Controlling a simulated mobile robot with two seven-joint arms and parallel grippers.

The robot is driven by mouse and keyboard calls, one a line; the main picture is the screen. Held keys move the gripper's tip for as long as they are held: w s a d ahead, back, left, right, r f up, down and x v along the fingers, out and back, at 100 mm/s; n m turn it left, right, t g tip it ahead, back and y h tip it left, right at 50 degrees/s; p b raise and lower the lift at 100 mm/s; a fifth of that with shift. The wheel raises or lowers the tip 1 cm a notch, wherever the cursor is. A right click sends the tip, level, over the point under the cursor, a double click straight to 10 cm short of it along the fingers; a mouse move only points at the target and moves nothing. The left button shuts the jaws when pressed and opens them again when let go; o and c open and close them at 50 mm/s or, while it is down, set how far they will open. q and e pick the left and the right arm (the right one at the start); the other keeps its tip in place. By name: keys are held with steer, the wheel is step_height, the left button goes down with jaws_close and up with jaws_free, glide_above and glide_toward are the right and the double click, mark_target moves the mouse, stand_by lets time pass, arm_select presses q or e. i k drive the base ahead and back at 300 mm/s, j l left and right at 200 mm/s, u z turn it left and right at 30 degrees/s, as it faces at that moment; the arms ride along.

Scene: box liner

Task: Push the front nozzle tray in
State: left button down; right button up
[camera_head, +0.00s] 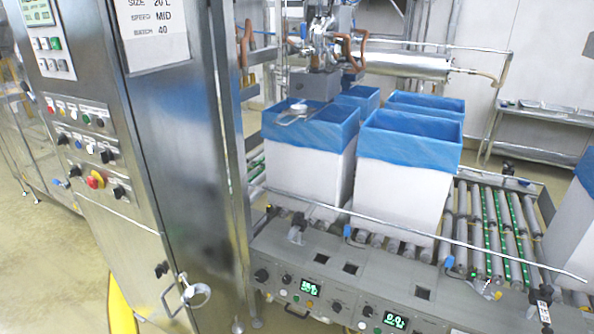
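A small silver metal piece (292,116), which looks like the front nozzle tray, sits over the open top of the front left lined box (305,165). It lies just below and left of the grey filling head block (314,85). It is too small to tell exactly how far out it stands. Neither of my grippers shows in this view.
White boxes with blue liners stand on the roller conveyor (490,220); the front right one (405,185) is close beside the left. A thin rail runs before them. A control cabinet (165,130) stands at left, and a low control panel (345,285) fronts the conveyor.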

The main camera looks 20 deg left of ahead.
mark_target(288, 111)
steer(key=i+l+u, duration=0.25)
steer(key=i, duration=0.2)
steer(key=i+l+u, duration=0.1)
steer(key=i+u, duration=0.15)
steer(key=i, duration=0.2)
steer(key=i+l+u, duration=0.25)
steer(key=i+z, duration=0.15)
steer(key=i, duration=0.25)
